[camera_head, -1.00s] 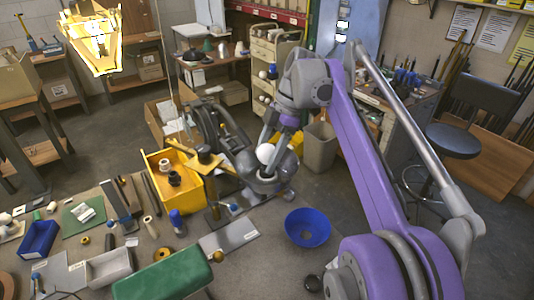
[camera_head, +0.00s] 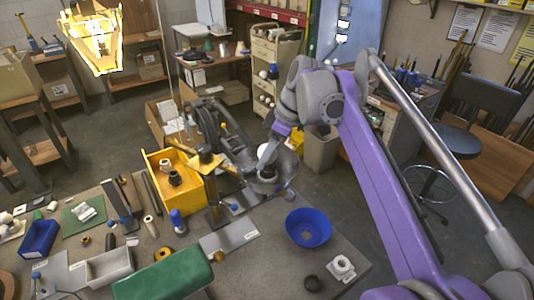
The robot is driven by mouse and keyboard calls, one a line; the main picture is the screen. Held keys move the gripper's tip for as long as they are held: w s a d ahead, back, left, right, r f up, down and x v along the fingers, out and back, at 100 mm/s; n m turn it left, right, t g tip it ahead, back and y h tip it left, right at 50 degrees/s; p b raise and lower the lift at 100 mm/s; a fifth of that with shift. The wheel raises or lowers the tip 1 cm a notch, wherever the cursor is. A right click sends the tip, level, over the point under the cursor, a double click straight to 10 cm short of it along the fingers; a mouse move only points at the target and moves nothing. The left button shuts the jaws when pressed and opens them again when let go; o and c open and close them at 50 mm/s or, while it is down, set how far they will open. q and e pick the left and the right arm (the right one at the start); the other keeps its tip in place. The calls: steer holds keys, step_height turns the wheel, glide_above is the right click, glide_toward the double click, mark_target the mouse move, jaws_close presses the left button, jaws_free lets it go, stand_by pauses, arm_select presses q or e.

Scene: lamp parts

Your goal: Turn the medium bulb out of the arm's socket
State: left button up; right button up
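The white medium bulb (camera_head: 264,152) stands in the socket inside the round grey head of the lamp arm (camera_head: 265,183), right of the yellow bracket. My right gripper (camera_head: 271,143) comes down on the bulb from the upper right. Its fingers overlap the bulb in this view and hide part of it. I cannot tell whether they are closed on it or just around it. The socket itself is mostly hidden within the head. My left gripper is not in view.
A yellow bin (camera_head: 162,184) with small parts stands left of the lamp head. A blue bowl (camera_head: 308,228) sits to its right on the bench. A green shade (camera_head: 163,276) lies at the front, and a white fitting (camera_head: 341,267) lies at the bench's right.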

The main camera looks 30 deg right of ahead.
steer(key=c, duration=0.5)
steer(key=n+g, duration=0.1)
steer(key=n, duration=0.2)
steer(key=shift+y, duration=0.3)
steer(key=shift+c, duration=0.2)
steer(key=n, duration=0.2)
steer(key=n+g, duration=0.1)
steer(key=shift+s+n+g+y, duration=0.1)
steer(key=shift+n+g+y, duration=0.2)
steer(key=shift+n, duration=0.1)
steer(key=n, duration=0.2)
steer(key=n+g, duration=0.1)
steer(key=n, duration=0.1)
steer(key=shift+r+g, duration=0.1)
steer(key=shift+g, duration=0.2)
steer(key=o, duration=0.5)
steer(key=shift+n, duration=0.4)
steer(key=c, duration=0.5)
